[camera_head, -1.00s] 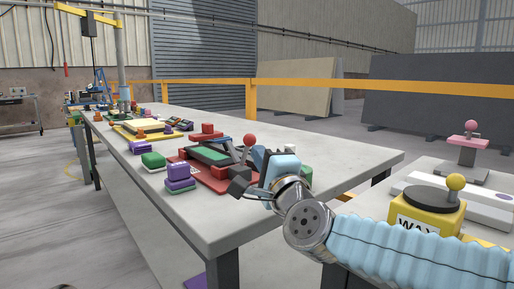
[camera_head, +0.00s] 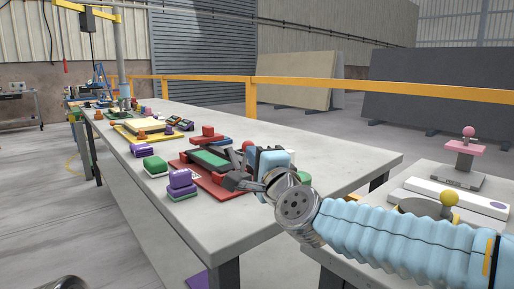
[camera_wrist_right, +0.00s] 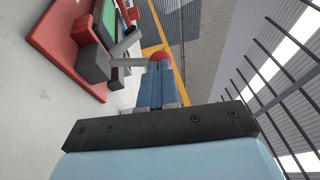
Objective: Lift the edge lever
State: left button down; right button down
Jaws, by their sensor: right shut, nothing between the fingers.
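The edge lever is a grey rod with a red ball knob (camera_head: 247,145) on a red-based fixture (camera_head: 205,178) at the table's near end. In the right wrist view, the rod runs from a dark block (camera_wrist_right: 93,62) to the red knob (camera_wrist_right: 163,56), just beyond my fingertips. My right gripper (camera_head: 251,157) is shut and empty, its blue fingers (camera_wrist_right: 155,86) together and close to the lever. I cannot tell whether they touch it. The fingers partly cover the knob in both views. My left gripper is not in view.
Purple and green blocks (camera_head: 181,184) stand at the table's near left edge. A yellow-based fixture (camera_head: 138,132) sits farther back.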

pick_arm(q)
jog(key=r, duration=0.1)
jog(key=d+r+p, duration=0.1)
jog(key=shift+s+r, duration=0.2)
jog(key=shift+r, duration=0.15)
pick_arm(e)
jog(key=shift+w+a+r, duration=0.85)
jog(key=shift+w+r, duration=0.3)
jog(key=shift+r, duration=0.1)
